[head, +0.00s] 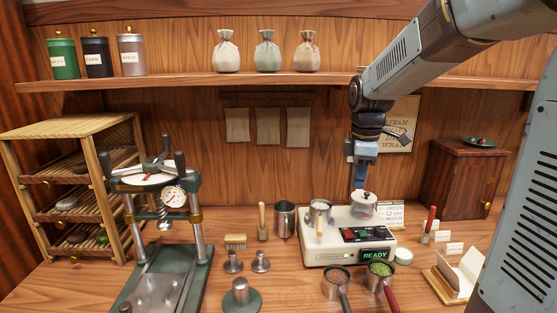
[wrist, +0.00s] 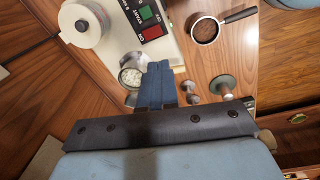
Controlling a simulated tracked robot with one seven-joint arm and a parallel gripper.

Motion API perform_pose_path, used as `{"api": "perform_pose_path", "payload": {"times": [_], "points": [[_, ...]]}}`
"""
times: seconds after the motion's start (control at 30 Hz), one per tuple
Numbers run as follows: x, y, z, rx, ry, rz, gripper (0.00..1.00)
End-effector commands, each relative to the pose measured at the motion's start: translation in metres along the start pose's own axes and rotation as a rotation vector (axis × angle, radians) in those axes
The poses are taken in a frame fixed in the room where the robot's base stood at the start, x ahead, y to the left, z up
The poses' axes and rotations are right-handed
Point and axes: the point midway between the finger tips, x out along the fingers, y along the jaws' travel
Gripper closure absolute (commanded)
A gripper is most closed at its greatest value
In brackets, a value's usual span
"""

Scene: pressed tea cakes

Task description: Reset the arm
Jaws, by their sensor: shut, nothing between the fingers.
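My arm reaches in from the upper right of the head view. I cannot tell whether the tips touch the pot's lid. In the wrist view the two blue fingers (wrist: 159,72) lie together with nothing between them. The wrist view also shows the machine's panel (wrist: 152,32), the round pot lid (wrist: 84,24) and a metal cup (wrist: 131,77).
A press (head: 160,240) and a slatted rack (head: 80,190) stand left. Handled pans of dark tea (head: 337,283) and green tea (head: 380,270) sit before the machine. A shelf (head: 280,83) with tins and bags runs behind. A cabinet (head: 460,180) stands right.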

Motion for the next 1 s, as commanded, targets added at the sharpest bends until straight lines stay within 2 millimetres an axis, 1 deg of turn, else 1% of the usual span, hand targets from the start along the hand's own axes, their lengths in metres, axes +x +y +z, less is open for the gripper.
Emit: {"api": "perform_pose_path", "payload": {"times": [0.03, 0.1, 0.4, 0.6, 0.8, 0.9, 1.0], "points": [[-0.009, -0.013, 0.004, 0.067, 0.006, 0.026, 1.0], [-0.018, -0.027, 0.008, 0.168, 0.016, 0.056, 1.0], [-0.044, -0.092, 0.027, 0.598, 0.096, 0.173, 1.0], [-0.051, -0.134, 0.039, 0.881, 0.182, 0.232, 1.0], [-0.05, -0.171, 0.05, 1.139, 0.28, 0.269, 1.0], [-0.048, -0.183, 0.053, 1.231, 0.32, 0.277, 1.0], [-0.047, -0.191, 0.055, 1.29, 0.346, 0.28, 1.0]]}}
